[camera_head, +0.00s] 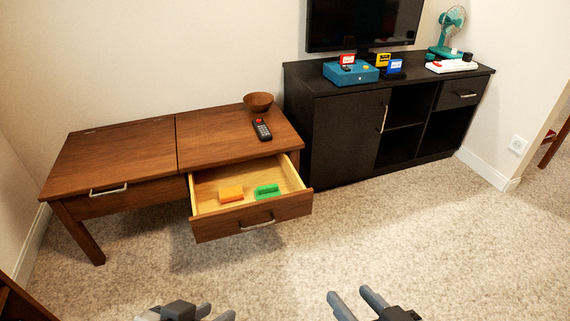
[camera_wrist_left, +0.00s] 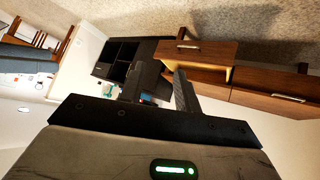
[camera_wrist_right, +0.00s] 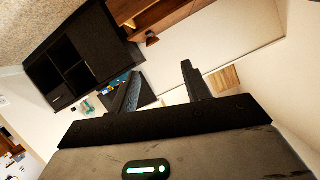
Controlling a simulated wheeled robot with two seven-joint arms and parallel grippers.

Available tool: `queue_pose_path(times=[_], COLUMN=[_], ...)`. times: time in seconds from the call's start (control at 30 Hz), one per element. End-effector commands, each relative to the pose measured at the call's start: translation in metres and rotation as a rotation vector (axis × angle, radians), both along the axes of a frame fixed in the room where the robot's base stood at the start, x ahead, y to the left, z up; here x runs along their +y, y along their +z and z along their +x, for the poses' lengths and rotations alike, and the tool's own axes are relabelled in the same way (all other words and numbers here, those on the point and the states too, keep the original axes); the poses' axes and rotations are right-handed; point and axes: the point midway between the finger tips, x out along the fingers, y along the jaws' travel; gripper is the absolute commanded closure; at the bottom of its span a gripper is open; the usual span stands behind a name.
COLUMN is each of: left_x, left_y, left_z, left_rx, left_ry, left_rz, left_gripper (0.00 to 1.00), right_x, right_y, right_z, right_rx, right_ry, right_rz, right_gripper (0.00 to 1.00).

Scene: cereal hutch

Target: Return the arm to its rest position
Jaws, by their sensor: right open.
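My left gripper (camera_head: 214,312) shows at the bottom edge of the head view, left of the middle. Its fingers are apart with nothing between them, as the left wrist view (camera_wrist_left: 160,88) also shows. My right gripper (camera_head: 357,298) is at the bottom edge, right of the middle. Its two fingers are apart and empty, also in the right wrist view (camera_wrist_right: 160,85). Both grippers are over the carpet, in front of the furniture and apart from it. Most of both arms is out of the head view.
A brown desk (camera_head: 120,158) has its right drawer (camera_head: 245,221) pulled out, with an orange block (camera_head: 231,194) and a green one (camera_head: 267,191) inside. A bowl (camera_head: 258,102) and remote (camera_head: 262,129) lie on top. A black cabinet (camera_head: 345,135) stands right. The carpet (camera_head: 420,235) is clear.

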Motion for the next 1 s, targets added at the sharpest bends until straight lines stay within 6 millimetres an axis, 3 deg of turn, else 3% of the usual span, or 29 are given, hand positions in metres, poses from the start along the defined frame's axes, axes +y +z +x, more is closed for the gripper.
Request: queue_pose_path(times=[0.03, 0.1, 0.3, 0.53, 0.57, 0.6, 1.0], left_x=[-0.009, -0.02, -0.044, -0.058, -0.056, -0.054, -0.033], left_y=[-0.02, -0.024, -0.029, -0.031, -0.011, -0.004, 0.035], left_z=[0.005, 0.011, 0.021, 0.025, 0.025, 0.026, 0.027], left_rx=[-0.048, -0.117, -0.282, -0.426, -0.42, -0.41, -0.334], left_ry=[-0.009, -0.016, -0.023, -0.012, -0.008, -0.004, 0.041], left_rz=[-0.043, -0.107, -0.278, -0.447, -0.433, -0.418, -0.26], left_gripper=[0.67, 0.67, 0.67, 0.67, 0.67, 0.67, 0.67], right_x=[0.004, 0.009, 0.021, 0.032, 0.03, 0.028, 0.008], right_y=[-0.019, -0.025, -0.039, -0.052, -0.032, -0.025, 0.014], right_z=[0.002, 0.003, 0.005, 0.003, 0.004, 0.004, 0.005], right_rx=[-0.015, -0.035, -0.076, -0.112, -0.104, -0.094, -0.009], right_ry=[0.009, 0.021, 0.054, 0.09, 0.083, 0.077, 0.017], right_rz=[0.02, 0.052, 0.131, 0.203, 0.192, 0.179, 0.034], right_gripper=[0.52, 0.52, 0.52, 0.52, 0.52, 0.52, 0.52])
